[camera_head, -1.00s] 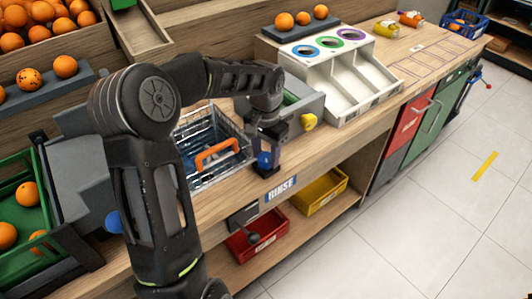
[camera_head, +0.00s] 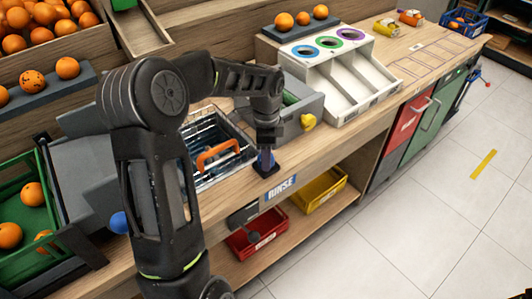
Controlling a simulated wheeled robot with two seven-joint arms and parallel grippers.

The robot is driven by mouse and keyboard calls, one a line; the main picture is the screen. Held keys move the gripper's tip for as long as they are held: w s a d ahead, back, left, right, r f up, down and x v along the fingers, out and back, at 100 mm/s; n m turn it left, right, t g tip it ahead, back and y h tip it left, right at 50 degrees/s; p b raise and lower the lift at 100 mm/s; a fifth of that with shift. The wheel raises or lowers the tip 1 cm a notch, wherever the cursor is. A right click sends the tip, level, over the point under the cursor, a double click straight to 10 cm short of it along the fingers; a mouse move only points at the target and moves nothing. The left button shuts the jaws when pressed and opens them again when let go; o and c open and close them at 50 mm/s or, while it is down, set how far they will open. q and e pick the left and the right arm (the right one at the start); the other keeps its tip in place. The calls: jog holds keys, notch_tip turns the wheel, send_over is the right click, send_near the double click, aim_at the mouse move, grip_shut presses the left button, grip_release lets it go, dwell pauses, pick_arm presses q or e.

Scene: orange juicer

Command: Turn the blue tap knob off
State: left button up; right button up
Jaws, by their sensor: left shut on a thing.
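The blue tap knob (camera_head: 266,157) sits on a small dark base at the counter's front edge, above the RINSE label. My left gripper (camera_head: 266,160) points down over it and is shut on it. The fingers cover much of the knob, so its exact turn angle cannot be told.
A yellow knob (camera_head: 308,122) is on the grey machine behind. A white sorting unit (camera_head: 335,80) stands to the right. Red (camera_head: 255,240) and yellow (camera_head: 320,192) bins sit below.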

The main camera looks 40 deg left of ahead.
pick_arm(q)
jog(key=shift+m, duration=0.6)
jog(key=o, duration=1.4)
notch_tip(320, 180, up, 8)
jog(key=shift+f+b, duration=0.1)
jog(key=shift+b, duration=0.25)
